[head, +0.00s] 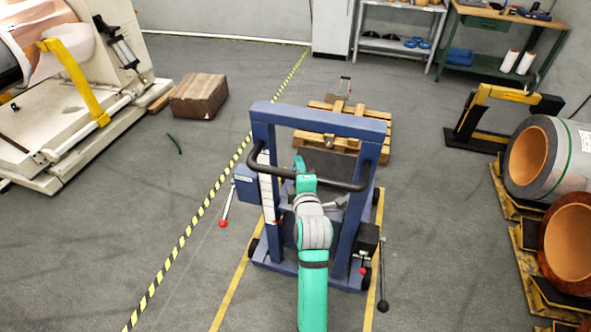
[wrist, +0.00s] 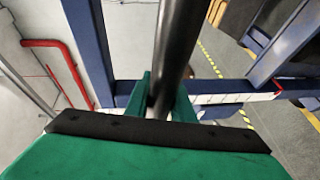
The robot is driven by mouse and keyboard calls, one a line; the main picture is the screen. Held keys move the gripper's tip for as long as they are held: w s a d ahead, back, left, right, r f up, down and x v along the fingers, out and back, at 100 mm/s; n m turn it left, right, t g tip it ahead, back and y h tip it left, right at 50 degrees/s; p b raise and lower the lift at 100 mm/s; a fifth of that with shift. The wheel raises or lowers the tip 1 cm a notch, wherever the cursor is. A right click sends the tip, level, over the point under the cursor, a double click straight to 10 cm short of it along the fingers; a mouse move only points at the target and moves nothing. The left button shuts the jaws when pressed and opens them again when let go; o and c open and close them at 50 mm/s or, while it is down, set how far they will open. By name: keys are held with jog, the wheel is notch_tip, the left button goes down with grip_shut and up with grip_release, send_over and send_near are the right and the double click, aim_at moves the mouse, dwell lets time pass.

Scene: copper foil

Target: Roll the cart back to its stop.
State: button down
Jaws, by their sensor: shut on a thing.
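The cart (head: 318,112) is a blue upright frame on a low wheeled base, in the middle of the head view. Its black handle bar (head: 275,171) bows across the near side. My gripper (head: 304,178) is shut on this bar near its middle, with my green arm reaching up from the bottom edge. In the wrist view the dark bar (wrist: 179,45) runs between the two green fingers (wrist: 172,105). The cart stands between two yellow floor lines (head: 232,292). I cannot make out which thing is its stop.
A wooden pallet (head: 376,127) lies just beyond the cart. A brown box (head: 198,96) and a white machine (head: 60,130) are left of the striped floor line (head: 185,235). Copper-lined rolls (head: 530,155) stand at the right. The floor on both near sides is clear.

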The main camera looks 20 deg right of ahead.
jog(key=shift+w+d, duration=0.7)
jog(key=shift+w, duration=0.1)
jog(key=c, duration=1.5)
grip_release()
jog(key=shift+r, duration=0.1)
jog(key=shift+c, duration=0.2)
jog(key=v, duration=1.1)
jog(key=shift+a+f, duration=0.15)
jog(key=shift+f, duration=0.05)
